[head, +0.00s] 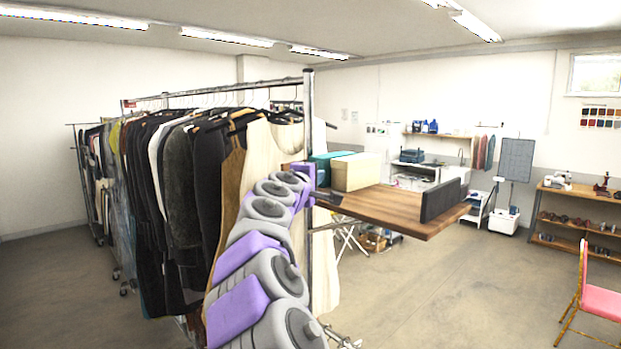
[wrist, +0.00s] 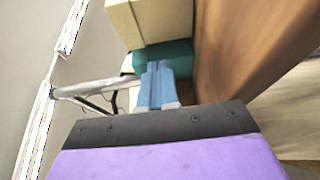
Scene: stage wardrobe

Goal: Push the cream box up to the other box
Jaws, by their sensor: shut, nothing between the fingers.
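The cream box (head: 355,174) stands upright on a wooden board (head: 400,204). A teal box (head: 321,168) is the other box, just left of it and partly behind it; I cannot tell whether they touch. In the wrist view the cream box (wrist: 150,22) is at the top and the teal box (wrist: 178,60) lies close beyond my fingertips. My gripper (head: 336,198) is shut and empty, low at the board's left end, in front of the boxes; its fingers (wrist: 157,68) point toward the boxes in the wrist view. Contact with either box is unclear.
A dark upright panel (head: 441,200) closes the board's right end, with bare wood between it and the cream box. A clothes rack's metal post (head: 308,130) and hanging garments (head: 180,190) crowd the left. Open floor (head: 460,290) lies to the right.

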